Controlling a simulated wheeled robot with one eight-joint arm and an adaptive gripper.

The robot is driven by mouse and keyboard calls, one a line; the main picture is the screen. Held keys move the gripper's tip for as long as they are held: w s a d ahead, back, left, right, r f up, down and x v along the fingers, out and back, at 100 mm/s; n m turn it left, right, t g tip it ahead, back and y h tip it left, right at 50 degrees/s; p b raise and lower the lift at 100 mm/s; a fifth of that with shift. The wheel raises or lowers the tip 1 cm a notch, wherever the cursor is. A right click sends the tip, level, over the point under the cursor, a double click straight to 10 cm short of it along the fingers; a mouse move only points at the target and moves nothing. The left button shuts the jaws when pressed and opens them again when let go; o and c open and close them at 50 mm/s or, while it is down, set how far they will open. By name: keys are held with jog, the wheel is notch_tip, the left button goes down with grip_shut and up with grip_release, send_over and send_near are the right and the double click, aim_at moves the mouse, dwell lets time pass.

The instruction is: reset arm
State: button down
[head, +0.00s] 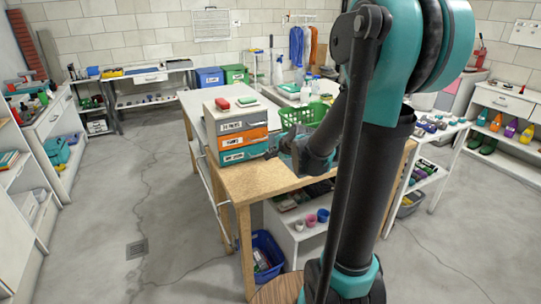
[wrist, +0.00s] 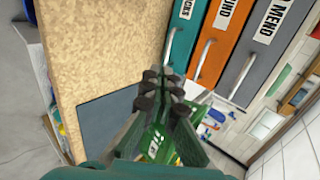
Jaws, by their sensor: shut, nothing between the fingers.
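My gripper (head: 290,150) is in the head view at the end of my folded arm, over the wooden table, just right of the drawer stack. In the wrist view my gripper (wrist: 165,90) has its dark fingertips together with nothing between them. The drawer stack (head: 243,138) has grey, orange and teal fronts with labels. In the wrist view the teal (wrist: 183,35), orange (wrist: 217,50) and grey (wrist: 262,60) drawers stand close beyond the fingertips. I cannot tell whether the fingers touch them. My arm hides part of the table.
The wooden table (head: 243,187) has free top in front of the stack. A green basket (head: 302,114) stands behind my gripper. A red item (head: 222,103) lies on the stack. A blue bin (head: 265,250) is under the table. The floor (head: 165,210) at left is clear.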

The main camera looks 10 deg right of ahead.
jog(key=s+d+f+n+g+h, duration=0.1)
jog(key=s+f+n+g, duration=0.1)
jog(key=s+n, duration=0.3)
jog(key=s+d+f+n+g+h, duration=0.1)
jog(key=s+f+n, duration=0.3)
jog(key=s, duration=0.9)
jog(key=s+d+f+n+g+h, duration=0.1)
jog(key=s+d+f+n+g, duration=0.1)
jog(key=s, duration=0.7)
jog(key=d+f+n, duration=0.1)
jog(key=f+n, duration=0.1)
jog(key=n, duration=0.1)
jog(key=shift+d+n+g, duration=0.15)
jog(key=shift+n+g, duration=0.15)
